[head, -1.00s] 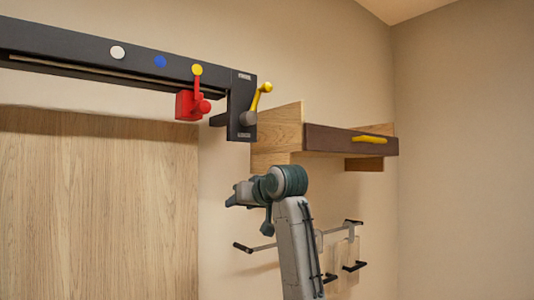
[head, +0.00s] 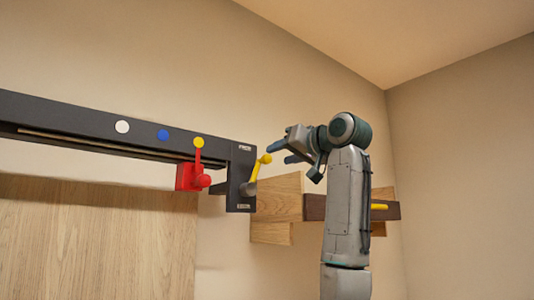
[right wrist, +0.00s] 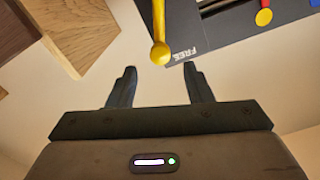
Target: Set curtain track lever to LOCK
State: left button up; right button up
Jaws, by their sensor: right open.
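The yellow lever (head: 259,169) sits on a grey pivot at the right end of the black curtain track (head: 95,124). It slants up and right, its round knob at the top. The upper label on the end plate (head: 241,180) reads FREE in the right wrist view; the lower label is too small to read. My right gripper (head: 280,152) is open and empty, just right of the knob. In the right wrist view the lever (right wrist: 159,30) hangs from the top, its knob just beyond and between the open fingertips (right wrist: 160,70). My left gripper is out of view.
A red carriage (head: 189,177) with a red knob hangs from the track, left of the lever. White, blue and yellow discs mark the track. A wooden shelf (head: 280,192) with a dark front stands close below and right of the lever, partly behind my right arm.

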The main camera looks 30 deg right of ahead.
aim_at(270, 157)
jog(key=w+p, duration=0.1)
jog(key=w, duration=0.1)
jog(key=w+p, duration=0.1)
jog(key=w, duration=0.1)
jog(key=w+p, duration=0.1)
jog(key=shift+w+a+r, duration=0.2)
jog(key=shift+w+a, duration=0.05)
jog(key=shift+w, duration=0.15)
jog(key=shift+w+f, duration=0.2)
jog(key=shift+w, duration=0.3)
grip_shut()
